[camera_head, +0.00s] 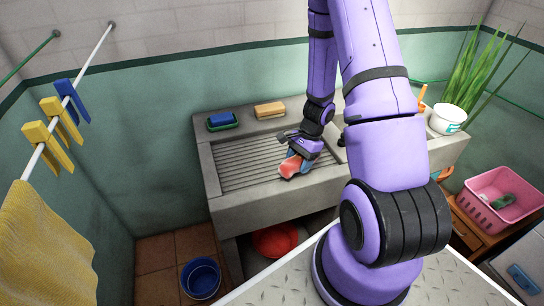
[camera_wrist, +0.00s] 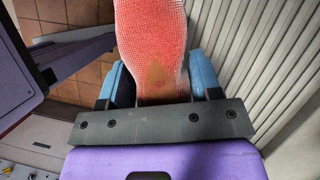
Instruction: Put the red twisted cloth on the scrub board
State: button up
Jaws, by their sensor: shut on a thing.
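The red twisted cloth (camera_head: 289,167) is between the blue fingers of my gripper (camera_head: 298,160), at the lower right part of the scrub board. In the wrist view the cloth (camera_wrist: 151,38) fills the gap between the two fingers (camera_wrist: 160,85) and sticks out past them. The scrub board (camera_head: 245,163) is the grey ribbed slab set in the sink counter. Its ribs (camera_wrist: 262,60) show to the right of the cloth in the wrist view. I cannot tell whether the cloth touches the board.
A blue sponge on a green dish (camera_head: 221,121) and a tan bar (camera_head: 269,109) lie along the counter's back. A potted plant (camera_head: 447,118) stands at the right. A pink basket (camera_head: 503,200) is farther right. Blue (camera_head: 201,278) and red (camera_head: 275,241) buckets are below.

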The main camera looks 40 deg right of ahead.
jog(key=s+m, duration=0.1)
jog(key=s+d+m+t, duration=0.1)
jog(key=s, duration=0.1)
jog(key=s+d+m, duration=0.1)
jog(key=s+m, duration=0.1)
jog(key=shift+d+r+t, duration=0.1)
jog(key=shift+t, duration=0.2)
send_over(272, 164)
jog(key=s+d, duration=0.1)
jog(key=shift+d+f, duration=0.15)
jog(key=shift+f, duration=0.6)
jog(key=shift+w+f, duration=0.2)
jog(key=shift+f, duration=0.7)
jog(key=shift+w+f, duration=0.15)
jog(key=shift+f, duration=0.7)
jog(key=shift+f, duration=0.1)
jog(key=o, duration=1)
jog(key=shift+o, duration=0.2)
